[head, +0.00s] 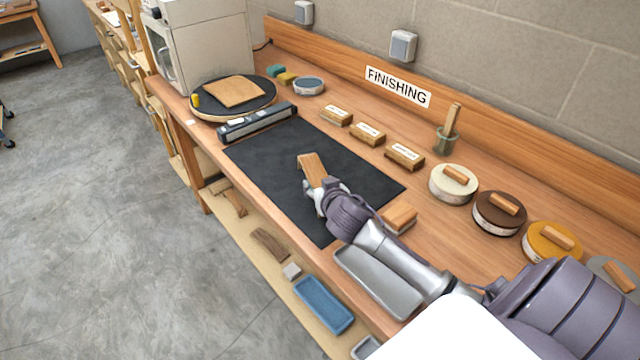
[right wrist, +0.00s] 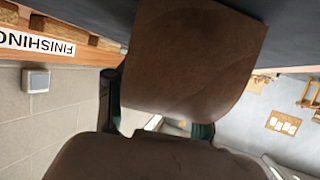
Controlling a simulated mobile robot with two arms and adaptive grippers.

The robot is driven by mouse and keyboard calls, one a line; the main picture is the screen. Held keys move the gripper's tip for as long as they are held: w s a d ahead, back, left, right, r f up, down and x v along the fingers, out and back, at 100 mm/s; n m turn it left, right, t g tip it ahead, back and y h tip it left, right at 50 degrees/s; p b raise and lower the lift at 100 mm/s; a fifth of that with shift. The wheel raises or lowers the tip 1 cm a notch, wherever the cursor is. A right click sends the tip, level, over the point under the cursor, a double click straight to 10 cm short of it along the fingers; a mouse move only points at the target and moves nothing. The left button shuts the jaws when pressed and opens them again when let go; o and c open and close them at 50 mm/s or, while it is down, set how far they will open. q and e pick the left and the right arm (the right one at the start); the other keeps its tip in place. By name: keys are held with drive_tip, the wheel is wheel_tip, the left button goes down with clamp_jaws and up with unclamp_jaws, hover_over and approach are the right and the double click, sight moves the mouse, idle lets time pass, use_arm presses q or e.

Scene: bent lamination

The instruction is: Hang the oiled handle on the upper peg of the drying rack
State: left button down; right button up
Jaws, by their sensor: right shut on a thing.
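My right gripper (head: 316,194) is shut on a flat brown wooden piece, which I take to be the handle (head: 311,168). It is held over the black mat (head: 268,153); whether it touches the mat is unclear. In the right wrist view the handle (right wrist: 195,55) is a broad, smooth brown face beyond the gripper fingers, and another brown surface fills the bottom edge. The fingers are partly hidden. I cannot make out the drying rack or its pegs in either view. My left gripper is not in view.
Several round tins (head: 453,184) line the bench's right side. Labelled wooden blocks (head: 368,133) stand behind the mat. A grey tray (head: 378,281) and a wooden block (head: 399,219) lie near my arm. A round turntable (head: 259,109) is at far left.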

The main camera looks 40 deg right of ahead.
drive_tip(key=shift+f, duration=0.15)
drive_tip(key=o, duration=1)
drive_tip(key=b+v, duration=0.1)
drive_tip(key=v, duration=1.1)
